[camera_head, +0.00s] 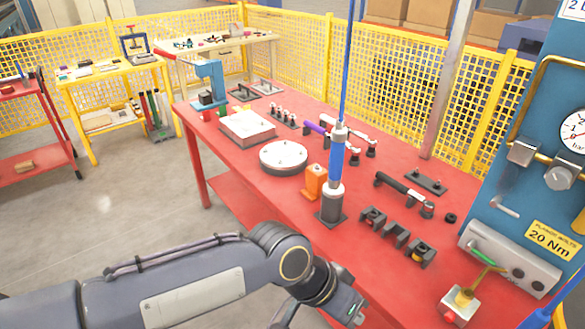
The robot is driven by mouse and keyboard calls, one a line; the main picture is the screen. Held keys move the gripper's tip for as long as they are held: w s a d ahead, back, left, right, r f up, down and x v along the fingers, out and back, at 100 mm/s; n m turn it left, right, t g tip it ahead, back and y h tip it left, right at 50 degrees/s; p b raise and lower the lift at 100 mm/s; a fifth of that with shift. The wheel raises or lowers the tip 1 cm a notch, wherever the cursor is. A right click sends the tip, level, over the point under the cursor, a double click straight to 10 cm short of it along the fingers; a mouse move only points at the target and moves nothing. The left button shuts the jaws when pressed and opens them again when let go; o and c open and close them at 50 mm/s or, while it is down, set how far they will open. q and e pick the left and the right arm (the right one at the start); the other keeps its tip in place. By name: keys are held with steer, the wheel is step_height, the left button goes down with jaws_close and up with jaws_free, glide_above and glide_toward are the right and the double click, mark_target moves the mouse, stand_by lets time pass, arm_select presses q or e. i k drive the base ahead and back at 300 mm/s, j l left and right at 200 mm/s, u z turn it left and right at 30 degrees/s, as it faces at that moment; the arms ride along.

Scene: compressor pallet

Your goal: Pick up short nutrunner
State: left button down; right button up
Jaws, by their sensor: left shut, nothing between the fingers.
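Several nutrunner-like tools are on the red table (240,165). A short black angled tool (400,191) lies right of centre, with a metal head at its right end. A purple-handled tool (316,128) and a red-and-silver one lie farther back. A blue and silver tool (337,160) stands upright in a dark holder, under a blue vertical line. I cannot tell for certain which is the short nutrunner. My left gripper (350,311) is at the bottom centre, near the table's front edge, apart from all the tools. It is shut and empty. My right gripper is out of view.
An orange block (314,182) and a round silver flange (283,157) stand left of the upright tool. Black cradles (396,235) stand in front of the black tool. A blue panel (525,180) with a gauge bounds the right. Yellow mesh fencing runs behind.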

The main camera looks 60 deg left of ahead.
mark_target(334, 189)
steer(key=u, duration=1.6)
